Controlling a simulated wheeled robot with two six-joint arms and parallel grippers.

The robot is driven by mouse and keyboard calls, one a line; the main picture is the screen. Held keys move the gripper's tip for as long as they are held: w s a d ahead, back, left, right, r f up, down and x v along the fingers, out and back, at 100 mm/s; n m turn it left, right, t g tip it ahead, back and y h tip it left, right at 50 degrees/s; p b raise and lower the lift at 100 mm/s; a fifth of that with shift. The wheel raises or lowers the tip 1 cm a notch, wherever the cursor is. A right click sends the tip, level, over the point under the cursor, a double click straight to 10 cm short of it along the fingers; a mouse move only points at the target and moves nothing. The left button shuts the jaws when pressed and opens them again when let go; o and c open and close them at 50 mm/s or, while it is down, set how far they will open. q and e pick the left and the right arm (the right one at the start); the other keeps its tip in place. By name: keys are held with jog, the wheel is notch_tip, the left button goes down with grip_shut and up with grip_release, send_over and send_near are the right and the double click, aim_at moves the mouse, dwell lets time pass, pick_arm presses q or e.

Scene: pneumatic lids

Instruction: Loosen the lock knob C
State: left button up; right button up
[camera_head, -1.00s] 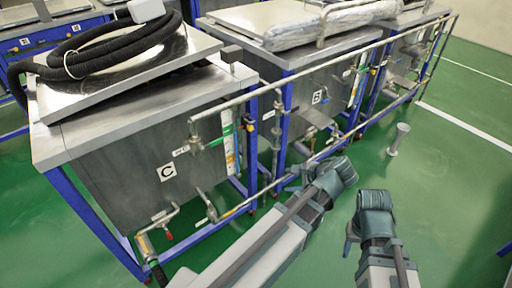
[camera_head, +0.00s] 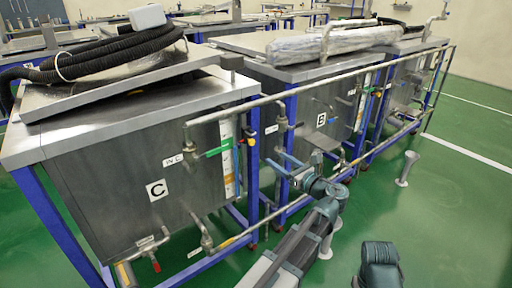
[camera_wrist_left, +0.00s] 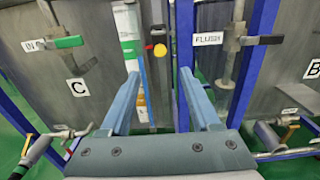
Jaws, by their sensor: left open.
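Tank C (camera_head: 130,170) is a steel box on a blue frame, with a "C" label on its front. A small red and yellow knob (camera_wrist_left: 156,49), which looks like the lock knob, is on the tank's right side, and it also shows small in the head view (camera_head: 250,141). My left gripper (camera_head: 279,163) is open and empty, its fingers pointing at the tank's right side. In the left wrist view the knob is just beyond and between the open fingertips (camera_wrist_left: 161,72), not touched. My right arm (camera_head: 380,268) is at the bottom; its fingers are mostly hidden.
A green-handled "IN C" valve (camera_head: 216,148) is left of the knob and a "FLUSH" valve (camera_wrist_left: 235,42) is right of it. A long horizontal pipe (camera_head: 330,82) runs along the tank fronts. Tank B (camera_head: 320,110) stands behind.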

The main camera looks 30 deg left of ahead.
aim_at(253, 143)
pick_arm(q)
jog(key=x, duration=1.2)
jog(key=shift+w+a, duration=0.15)
jog(key=shift+a, duration=0.1)
grip_shut()
